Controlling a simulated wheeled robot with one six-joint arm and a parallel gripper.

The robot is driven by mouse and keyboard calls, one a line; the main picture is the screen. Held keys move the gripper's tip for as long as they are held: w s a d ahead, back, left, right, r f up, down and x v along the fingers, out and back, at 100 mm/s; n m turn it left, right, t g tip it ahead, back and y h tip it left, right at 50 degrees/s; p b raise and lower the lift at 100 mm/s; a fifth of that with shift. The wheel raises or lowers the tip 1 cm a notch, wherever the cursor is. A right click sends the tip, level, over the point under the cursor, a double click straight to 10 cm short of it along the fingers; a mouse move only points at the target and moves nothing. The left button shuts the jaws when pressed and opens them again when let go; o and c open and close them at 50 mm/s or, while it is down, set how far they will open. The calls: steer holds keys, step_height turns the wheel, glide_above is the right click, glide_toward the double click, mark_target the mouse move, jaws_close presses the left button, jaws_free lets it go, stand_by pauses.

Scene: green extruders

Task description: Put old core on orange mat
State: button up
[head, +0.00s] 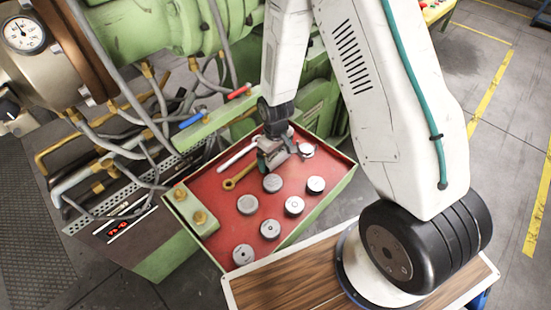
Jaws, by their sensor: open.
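Several grey round cores stand on a red-orange surface (222,215) with a green rim. They include cores at the front left (243,254), in the middle (294,205) and at the right (316,184). I cannot tell which one is the old core. A paler round piece (306,149) sits at the far right, close beside my gripper. My gripper (279,160) is open over the far part of the surface, just behind a grey core (272,183). Its fingers partly hide what is beneath them. No separate orange mat can be made out.
A yellow wrench-like tool (238,179) and a white rod (237,157) lie left of my gripper. The green machine (150,30) with hoses and red and blue handles rises behind. A wooden top (290,281) is in front.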

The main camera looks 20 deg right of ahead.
steer(key=c, duration=1.1)
steer(key=shift+r, duration=0.1)
steer(key=shift+r, duration=0.1)
